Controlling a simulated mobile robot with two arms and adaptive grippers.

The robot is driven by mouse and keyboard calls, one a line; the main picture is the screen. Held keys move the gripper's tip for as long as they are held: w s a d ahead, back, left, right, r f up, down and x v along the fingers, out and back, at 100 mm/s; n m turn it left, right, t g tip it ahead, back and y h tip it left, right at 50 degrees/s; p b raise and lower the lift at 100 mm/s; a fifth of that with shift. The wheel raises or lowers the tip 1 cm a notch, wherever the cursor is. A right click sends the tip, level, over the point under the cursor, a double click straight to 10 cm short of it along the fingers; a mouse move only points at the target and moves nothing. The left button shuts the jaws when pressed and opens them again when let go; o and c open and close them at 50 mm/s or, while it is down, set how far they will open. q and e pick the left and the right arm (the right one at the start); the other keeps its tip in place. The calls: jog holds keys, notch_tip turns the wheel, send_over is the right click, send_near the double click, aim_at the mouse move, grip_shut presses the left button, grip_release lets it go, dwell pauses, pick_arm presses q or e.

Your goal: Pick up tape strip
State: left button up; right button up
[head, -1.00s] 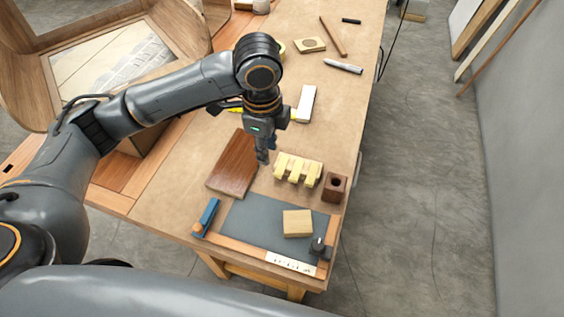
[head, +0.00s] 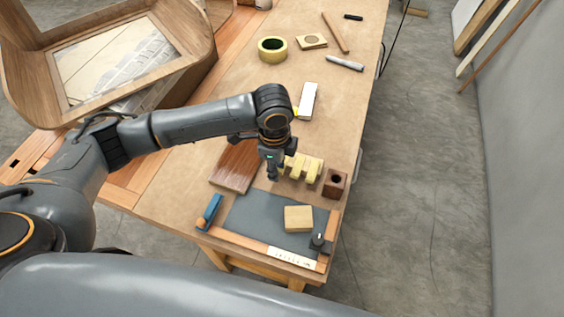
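Pale yellow tape strips (head: 312,170) lie side by side over a small holder on the bench, just right of my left gripper. My arm and gripper hide the left end of this row. My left gripper (head: 272,176) points down beside the row, between it and a brown wooden board (head: 236,166). Its fingers are small and seen from above, so I cannot tell whether they are open or shut, or whether they touch a strip. My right gripper is not in view.
A dark wooden block with a hole (head: 335,184) stands right of the strips, near the bench edge. A grey mat (head: 255,216) with a light wood block (head: 298,219) lies in front. A tape roll (head: 272,49) and a curved wooden frame (head: 190,85) are farther back.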

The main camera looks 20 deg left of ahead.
pick_arm(q)
grip_shut()
jog(key=shift+r, duration=0.15)
jog(key=shift+r+b, duration=0.4)
jog(key=shift+r, duration=0.2)
jog(key=s+d+r+p, duration=0.2)
jog(key=s+r+p, duration=0.2)
jog(key=s+r, duration=1)
jog(key=shift+d+r, duration=0.3)
jog(key=shift+r, duration=0.95)
